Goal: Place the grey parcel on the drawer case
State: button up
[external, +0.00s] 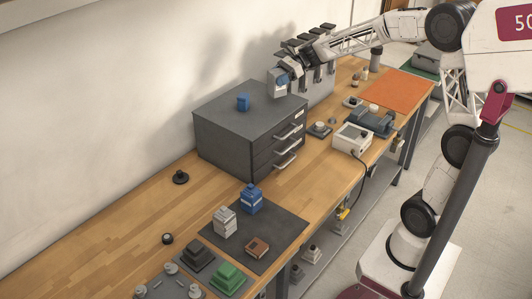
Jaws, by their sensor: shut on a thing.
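The drawer case (222,142) is a dark grey cabinet with several drawers, standing on the wooden bench against the wall. A small blue object (243,102) sits on its top. My gripper (286,70) is shut on the grey parcel (279,88), a small light grey box with a blue patch. In the picture the parcel appears above the far right part of the case top. I cannot tell how large the gap below it is. The fingertips are small and partly hidden by the parcel and the wrist.
A grey container with dark upright parts (318,88) stands right behind the case. A white meter (352,138) and a dark device (371,121) stand to its right. A dark mat (275,228) in front holds a blue box, a light grey stack and a brown item. The case top is mostly clear.

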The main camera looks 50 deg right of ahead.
jog(key=shift+w+f, duration=0.15)
jog(key=shift+w, duration=1.5)
jog(key=shift+f, duration=0.1)
jog(key=shift+f, duration=1.65)
jog(key=shift+f, duration=0.15)
jog(key=o, duration=1)
jog(key=shift+d+r, duration=0.15)
jog(key=shift+r, duration=0.05)
jog(key=v, duration=1.2)
